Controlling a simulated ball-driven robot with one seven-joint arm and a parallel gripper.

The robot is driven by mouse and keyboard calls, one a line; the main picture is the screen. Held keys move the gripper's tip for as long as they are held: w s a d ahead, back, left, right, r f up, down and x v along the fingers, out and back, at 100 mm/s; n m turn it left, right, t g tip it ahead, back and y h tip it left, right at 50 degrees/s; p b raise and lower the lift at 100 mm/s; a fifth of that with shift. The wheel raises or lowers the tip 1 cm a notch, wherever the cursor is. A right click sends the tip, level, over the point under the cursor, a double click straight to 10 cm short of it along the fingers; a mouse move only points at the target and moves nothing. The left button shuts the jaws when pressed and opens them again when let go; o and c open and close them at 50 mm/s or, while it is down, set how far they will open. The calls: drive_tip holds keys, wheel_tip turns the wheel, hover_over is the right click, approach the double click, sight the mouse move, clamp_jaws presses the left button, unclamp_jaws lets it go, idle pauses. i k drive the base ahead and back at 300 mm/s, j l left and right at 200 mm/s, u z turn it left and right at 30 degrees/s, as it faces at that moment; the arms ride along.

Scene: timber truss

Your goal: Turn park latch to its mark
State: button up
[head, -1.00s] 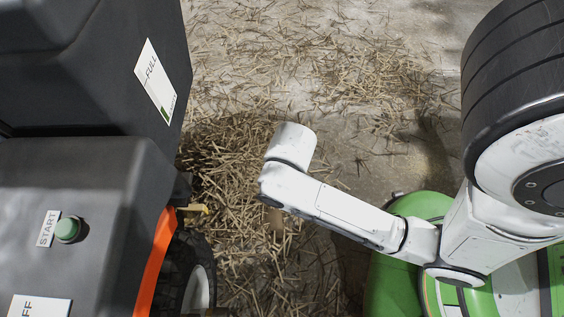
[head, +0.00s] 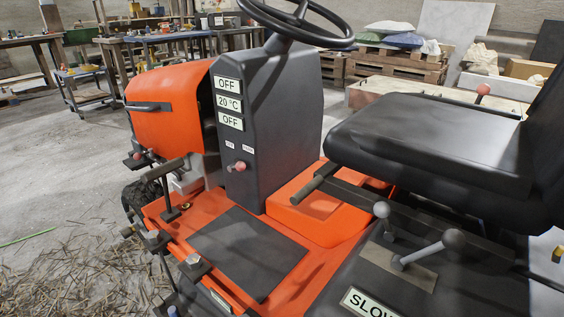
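An orange ride-on machine (head: 165,118) fills the middle of the head view. On the side of its dark steering console (head: 285,125) is a small pinkish-red knob (head: 237,166), below two small white labels too small to read surely. I cannot tell whether this knob is the park latch, and no mark is clear. A dark lever with a pink knob (head: 140,156) stands at the front left. Two grey ball-topped levers (head: 420,250) are beside the seat (head: 430,140), near a SLOW label (head: 368,304). My gripper is out of view.
The steering wheel (head: 300,28) overhangs the console. Pedals (head: 195,267) stick out along the left edge of the footplate (head: 247,252). Straw-strewn floor (head: 75,275) lies open at left. Workbenches (head: 185,38) and stacked pallets (head: 395,65) stand behind.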

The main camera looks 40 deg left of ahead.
sight(241, 167)
drive_tip(key=u, duration=1.4)
